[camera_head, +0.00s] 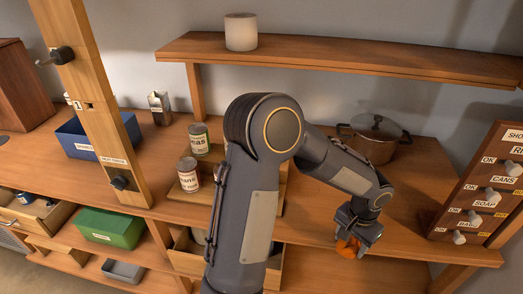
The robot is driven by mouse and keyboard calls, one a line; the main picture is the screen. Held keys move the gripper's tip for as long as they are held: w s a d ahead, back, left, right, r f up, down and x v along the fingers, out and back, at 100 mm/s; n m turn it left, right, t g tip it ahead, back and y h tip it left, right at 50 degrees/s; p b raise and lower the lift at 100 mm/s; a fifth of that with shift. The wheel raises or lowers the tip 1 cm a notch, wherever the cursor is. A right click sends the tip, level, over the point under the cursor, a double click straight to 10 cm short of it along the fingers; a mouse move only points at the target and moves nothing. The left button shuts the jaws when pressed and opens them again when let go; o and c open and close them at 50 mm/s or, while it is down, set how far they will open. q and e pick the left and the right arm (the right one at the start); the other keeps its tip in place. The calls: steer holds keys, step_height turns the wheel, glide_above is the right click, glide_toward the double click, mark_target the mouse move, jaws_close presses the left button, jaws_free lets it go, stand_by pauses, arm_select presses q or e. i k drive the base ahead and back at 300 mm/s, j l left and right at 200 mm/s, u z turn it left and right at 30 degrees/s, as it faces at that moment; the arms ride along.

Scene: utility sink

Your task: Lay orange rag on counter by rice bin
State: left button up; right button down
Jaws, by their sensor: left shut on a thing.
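The orange rag (349,247) is bunched in my left gripper (352,236), which is shut on it. The gripper points down over the front part of the wooden counter (330,208), right of the middle. I cannot tell whether the rag touches the counter. My left arm crosses the middle of the view and hides part of the counter. My right gripper is not in view. I cannot make out a bin marked as rice; a blue bin (88,140) with a small label stands at the left of the counter.
Two cans (188,172) stand near a wooden board left of my arm. A lidded pot (374,138) is at the back right. A labelled switch panel (480,190) stands at the right. A green bin (108,228) sits below, by an open drawer (32,212).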

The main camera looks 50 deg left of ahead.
mark_target(26, 158)
steer(key=k+j+u, duration=0.2)
steer(key=k+j, duration=0.55)
steer(key=k+j+u, duration=0.15)
steer(key=k+j, duration=0.55)
steer(key=j, duration=0.2)
steer(key=j+u, duration=0.15)
steer(key=j, duration=0.65)
steer(key=j+u, duration=0.15)
steer(key=j, duration=0.7)
steer(key=i+j+u, duration=0.15)
steer(key=j, duration=0.65)
